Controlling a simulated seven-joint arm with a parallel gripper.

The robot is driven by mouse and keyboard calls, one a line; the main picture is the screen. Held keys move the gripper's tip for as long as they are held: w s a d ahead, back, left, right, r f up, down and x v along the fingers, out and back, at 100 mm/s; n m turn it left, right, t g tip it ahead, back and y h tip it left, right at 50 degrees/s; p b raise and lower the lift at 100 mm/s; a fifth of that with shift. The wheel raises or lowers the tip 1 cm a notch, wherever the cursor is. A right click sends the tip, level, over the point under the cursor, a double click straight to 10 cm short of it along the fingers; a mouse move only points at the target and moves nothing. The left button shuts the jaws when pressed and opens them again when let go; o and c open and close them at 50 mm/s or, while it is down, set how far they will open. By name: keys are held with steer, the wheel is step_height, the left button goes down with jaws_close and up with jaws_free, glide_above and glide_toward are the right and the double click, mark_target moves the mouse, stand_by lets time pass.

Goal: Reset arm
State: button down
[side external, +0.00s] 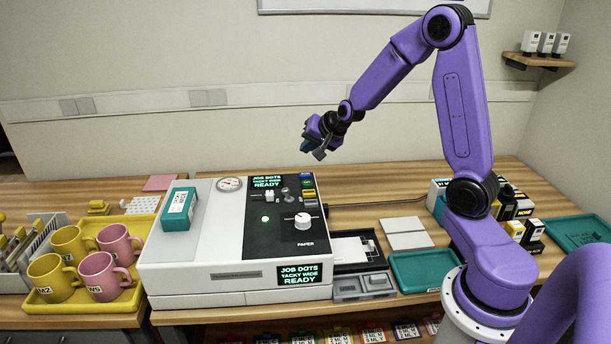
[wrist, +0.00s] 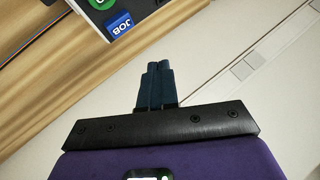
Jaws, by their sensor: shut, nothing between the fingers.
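My gripper (side external: 312,150) hangs in the air above the back of the white machine, clear of everything. In the wrist view its two dark fingers (wrist: 155,80) are together with nothing between them. The white press machine (side external: 235,245) stands on the wooden bench. A teal box (side external: 180,208) lies on top of the machine at the left. In the wrist view, a blue JOB button (wrist: 119,22) shows at the top.
A yellow tray (side external: 45,298) with yellow and pink mugs stands left of the machine. Teal trays (side external: 420,272), a grey-black tray device (side external: 355,250) and small boxes (side external: 530,235) lie to the right. The air around my gripper is free.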

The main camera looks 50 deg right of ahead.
steer(key=s+a+n+g+y, duration=0.2)
steer(key=s+a+n, duration=0.4)
steer(key=a, duration=0.4)
steer(key=s+a+n+g+y, duration=0.2)
steer(key=s+a+n, duration=0.2)
steer(key=s+a, duration=0.4)
steer(key=s+a+r+n+g+h, duration=0.1)
steer(key=s+n+g, duration=0.3)
steer(key=s+n, duration=0.9)
steer(key=s+a+h, duration=0.1)
steer(key=s, duration=0.8)
steer(key=shift+r+g, duration=0.35)
steer(key=shift+g, duration=0.05)
